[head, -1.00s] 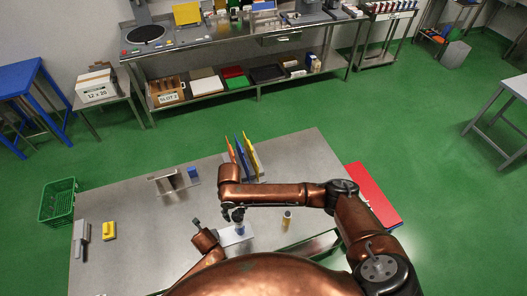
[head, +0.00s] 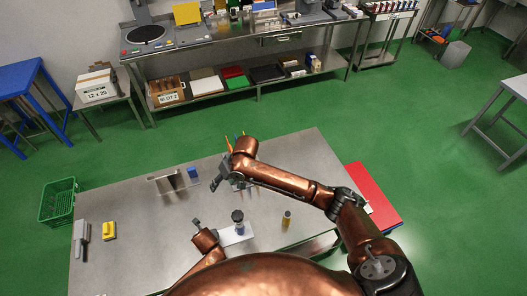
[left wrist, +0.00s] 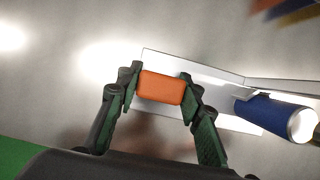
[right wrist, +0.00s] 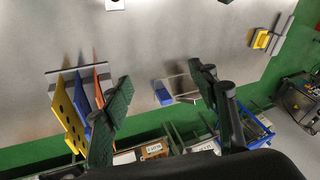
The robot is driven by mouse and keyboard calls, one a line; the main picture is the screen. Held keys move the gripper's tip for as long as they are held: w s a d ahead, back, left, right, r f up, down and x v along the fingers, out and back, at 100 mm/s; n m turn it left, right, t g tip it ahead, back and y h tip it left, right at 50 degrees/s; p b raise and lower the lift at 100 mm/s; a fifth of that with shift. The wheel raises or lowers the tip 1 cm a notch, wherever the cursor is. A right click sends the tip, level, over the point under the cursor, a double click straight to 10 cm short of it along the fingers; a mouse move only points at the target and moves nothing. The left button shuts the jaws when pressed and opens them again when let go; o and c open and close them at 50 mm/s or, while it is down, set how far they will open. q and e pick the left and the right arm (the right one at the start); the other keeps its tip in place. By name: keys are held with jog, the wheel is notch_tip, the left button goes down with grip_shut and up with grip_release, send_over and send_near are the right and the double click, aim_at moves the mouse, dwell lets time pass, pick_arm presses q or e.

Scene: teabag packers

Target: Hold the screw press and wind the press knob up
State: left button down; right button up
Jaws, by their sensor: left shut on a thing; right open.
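The screw press stands on the near part of the grey table, with a white base (head: 228,239), a blue post (head: 239,228) and a dark knob (head: 237,215) on top. In the left wrist view its white base (left wrist: 232,122) and blue post (left wrist: 268,113) show to the right. My left gripper (left wrist: 158,78) is shut on an orange block (left wrist: 160,88) over the base. My right gripper (head: 216,184) is open and empty, beyond the press and apart from the knob. Its spread fingers show in the right wrist view (right wrist: 160,76).
Upright coloured boards (right wrist: 70,115) stand in a rack near my right gripper. A holder with a blue block (head: 192,172) is to its left. A small brass-coloured cylinder (head: 287,218) stands right of the press. A yellow block (head: 109,230) lies far left.

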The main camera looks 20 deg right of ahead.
jog(key=w+d+f+m+t+y, duration=0.15)
jog(key=w+d+t, duration=0.25)
jog(key=w+d, duration=0.5)
jog(key=w+d+f+m+t+h, duration=0.1)
jog(key=w+d+t, duration=0.1)
jog(key=d, duration=0.4)
jog(key=w+d+f+m+t, duration=0.1)
jog(key=w+d+f+t, duration=0.1)
jog(key=d, duration=0.5)
jog(key=shift+w+h, duration=0.25)
jog(key=shift+h, duration=0.1)
jog(key=shift+f, duration=0.15)
jog(key=n+t+y, duration=0.3)
jog(key=n+t, duration=0.3)
send_near(241, 220)
jog(key=w, duration=0.2)
jog(key=shift+m, duration=0.25)
jog(key=x, duration=1.1)
jog(key=shift+s+a, duration=0.1)
jog(key=shift+a, duration=0.2)
